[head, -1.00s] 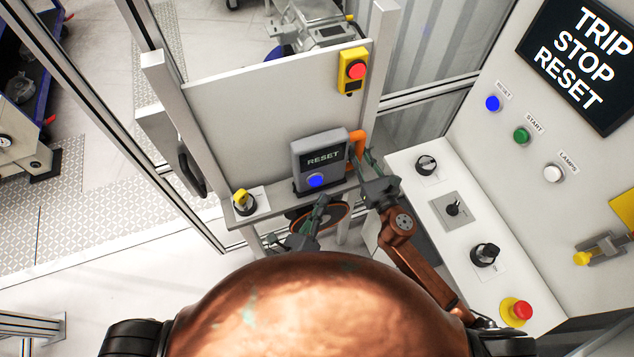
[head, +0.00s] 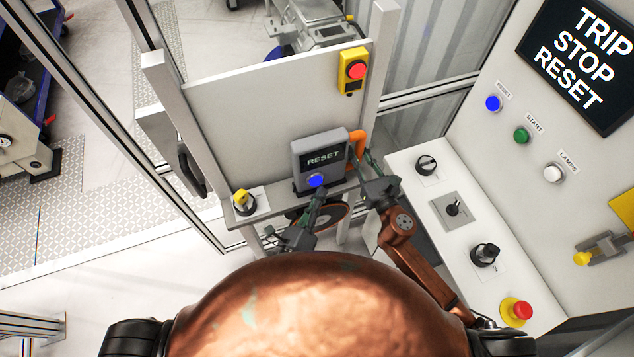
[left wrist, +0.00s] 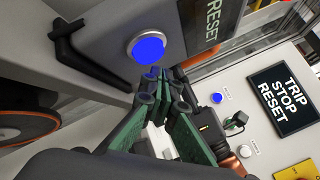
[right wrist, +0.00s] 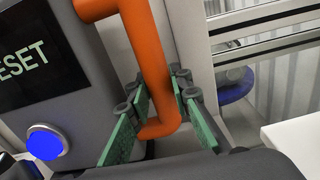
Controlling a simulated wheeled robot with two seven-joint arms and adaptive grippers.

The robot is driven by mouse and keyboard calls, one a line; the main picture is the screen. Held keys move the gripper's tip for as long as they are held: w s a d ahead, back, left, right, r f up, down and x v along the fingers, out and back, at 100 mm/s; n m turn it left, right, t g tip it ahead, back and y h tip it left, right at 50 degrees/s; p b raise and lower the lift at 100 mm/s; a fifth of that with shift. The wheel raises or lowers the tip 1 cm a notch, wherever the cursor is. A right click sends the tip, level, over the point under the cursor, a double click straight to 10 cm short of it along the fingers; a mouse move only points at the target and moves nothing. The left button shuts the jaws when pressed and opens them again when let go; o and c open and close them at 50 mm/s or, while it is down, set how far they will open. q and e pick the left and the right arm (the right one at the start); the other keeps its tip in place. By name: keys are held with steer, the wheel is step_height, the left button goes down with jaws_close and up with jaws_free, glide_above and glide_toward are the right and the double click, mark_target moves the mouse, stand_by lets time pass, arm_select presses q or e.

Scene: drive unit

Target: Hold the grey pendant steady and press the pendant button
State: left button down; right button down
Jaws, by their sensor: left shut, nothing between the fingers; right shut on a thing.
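The grey pendant (head: 307,155) stands upright on a narrow shelf, with a dark RESET display. Its blue button (head: 316,180) is low on its front face. My right gripper (right wrist: 160,100) is shut on the pendant's orange handle (right wrist: 143,50) at the pendant's right side; the handle also shows in the head view (head: 358,142). My left gripper (head: 320,191) is shut and empty, its tips just below the blue button. In the left wrist view the fingertips (left wrist: 155,82) are close to the blue button (left wrist: 147,48); whether they touch it I cannot tell.
A yellow-black knob (head: 244,202) sits on the shelf left of the pendant. A yellow box with a red button (head: 353,70) hangs on the panel above. A console (head: 460,235) with several knobs and a red emergency stop (head: 517,311) stands at the right.

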arm_select(q)
steer(key=shift+w, duration=0.15)
stand_by(0.7)
steer(key=shift+w+a, duration=0.15)
steer(key=shift+w, duration=0.1)
steer(key=shift+w+a, duration=0.3)
steer(key=shift+w, duration=0.3)
stand_by(1.0)
stand_by(0.5)
steer(key=shift+s+d, duration=0.25)
steer(key=shift+s, duration=0.3)
steer(key=shift+s+d, duration=0.2)
steer(key=shift+s, duration=0.3)
steer(key=shift+s+d, duration=0.3)
steer(key=shift+s, duration=0.45)
steer(key=shift+s+d, duration=0.35)
steer(key=shift+s, duration=0.45)
steer(key=shift+s+d, duration=0.3)
steer(key=shift+s, duration=0.45)
stand_by(1.0)
steer(key=shift+s+d, duration=0.3)
steer(key=shift+s, duration=0.55)
steer(key=shift+s+d, duration=0.25)
steer(key=shift+s, duration=0.6)
